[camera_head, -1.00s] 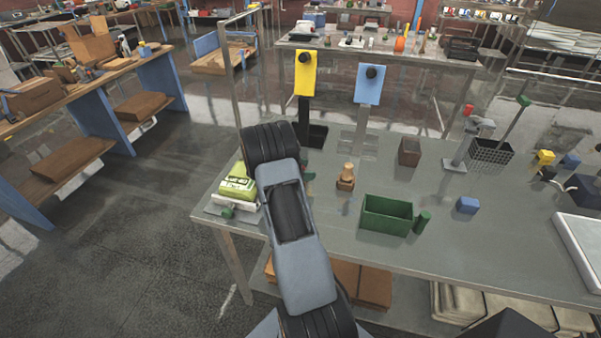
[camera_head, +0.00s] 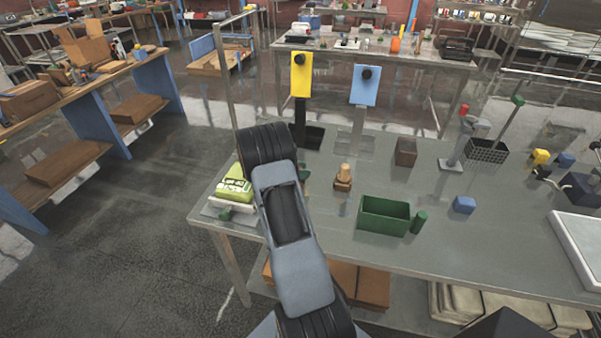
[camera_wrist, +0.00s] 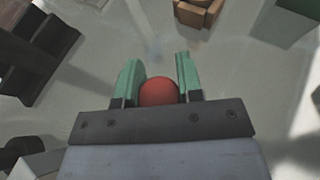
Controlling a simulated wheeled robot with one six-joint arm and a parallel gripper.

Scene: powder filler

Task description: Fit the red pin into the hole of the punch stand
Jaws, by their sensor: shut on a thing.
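In the wrist view, the rounded red pin (camera_wrist: 158,92) sits between the green fingers of my gripper (camera_wrist: 158,66), close to the palm. My gripper is shut on it; only its red top shows. In the head view, my arm hides the pin and most of the gripper above the left part of the table. A grey upright stand with a red top (camera_head: 456,146) stands at the right back of the table, well to the right of my gripper. It looks like the punch stand, but I cannot make out a hole.
Yellow (camera_head: 301,76) and blue (camera_head: 364,86) dispensers stand behind. A yellow-green packet (camera_head: 234,187) lies at the left edge.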

